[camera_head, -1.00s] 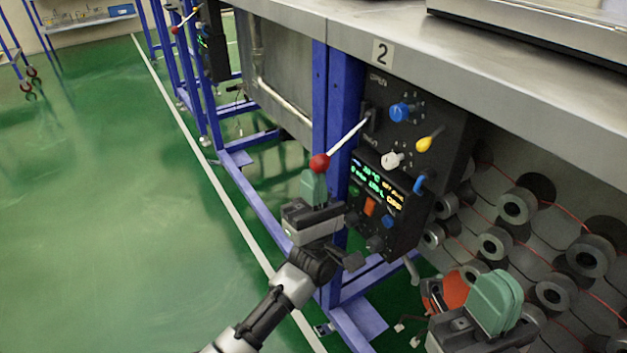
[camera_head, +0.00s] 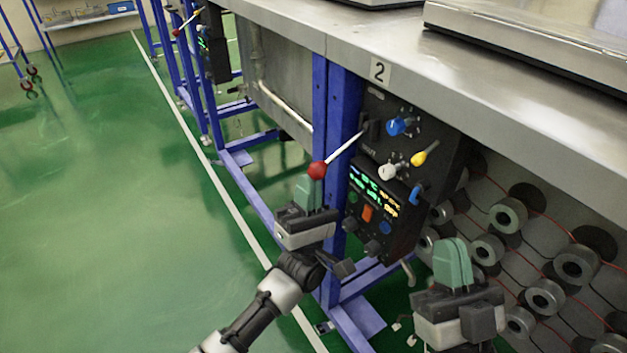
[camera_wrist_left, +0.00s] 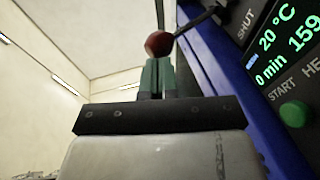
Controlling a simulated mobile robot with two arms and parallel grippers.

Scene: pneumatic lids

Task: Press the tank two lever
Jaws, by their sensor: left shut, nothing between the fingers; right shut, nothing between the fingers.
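The tank two lever is a white rod with a red ball knob (camera_head: 317,170). It slopes down and left from the black control panel (camera_head: 418,135) under the "2" label (camera_head: 380,72). My left gripper (camera_head: 309,190) is shut and empty, its green fingertips just below the knob. In the left wrist view the red knob (camera_wrist_left: 159,43) sits right above the green fingertips (camera_wrist_left: 157,75); I cannot tell whether they touch. My right gripper (camera_head: 453,260) is shut and empty, lower right of the panel, apart from the lever.
The panel has blue, yellow and white knobs, a lit display (camera_head: 375,193) and an orange switch. A blue frame post (camera_head: 338,130) stands beside it. The steel bench top (camera_head: 300,32) overhangs. Round grey cylinders (camera_head: 508,215) are at right. The green floor at left is clear.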

